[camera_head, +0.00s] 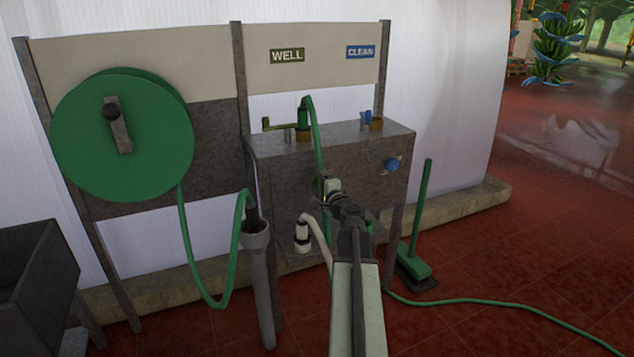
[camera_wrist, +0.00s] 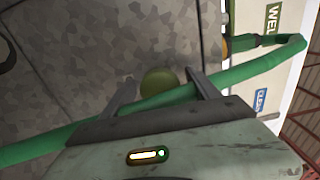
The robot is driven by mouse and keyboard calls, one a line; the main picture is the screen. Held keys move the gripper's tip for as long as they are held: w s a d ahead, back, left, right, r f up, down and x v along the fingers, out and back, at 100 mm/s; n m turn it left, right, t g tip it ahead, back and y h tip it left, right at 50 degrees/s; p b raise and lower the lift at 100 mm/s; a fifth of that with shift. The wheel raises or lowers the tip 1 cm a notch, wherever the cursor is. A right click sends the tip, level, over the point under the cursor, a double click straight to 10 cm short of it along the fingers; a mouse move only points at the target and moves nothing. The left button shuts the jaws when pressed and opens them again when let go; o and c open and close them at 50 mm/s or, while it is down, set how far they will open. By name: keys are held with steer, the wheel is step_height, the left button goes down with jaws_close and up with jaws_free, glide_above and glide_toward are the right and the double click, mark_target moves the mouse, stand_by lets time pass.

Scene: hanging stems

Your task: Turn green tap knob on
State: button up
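A round green knob (camera_wrist: 158,82) shows in the wrist view against the grey metal panel. It lies between the two fingertips of my gripper (camera_wrist: 162,77), with a small gap visible on each side. My gripper is open; I cannot tell how far the knob is from the fingertips in depth. In the head view my gripper (camera_head: 328,185) is at the front panel of the grey tap stand (camera_head: 360,155), below the green WELL sign (camera_head: 287,56). It hides most or all of the green knob there.
A green hose (camera_wrist: 90,125) crosses the wrist view close to my fingers. In the head view a blue knob (camera_head: 392,164) is right of my gripper. A green hose reel (camera_head: 75,130) hangs at left. A green brush (camera_head: 416,262) stands at right.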

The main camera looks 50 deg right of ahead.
steer(key=shift+s, duration=0.1)
steer(key=v, duration=0.7)
steer(key=shift+s, duration=0.3)
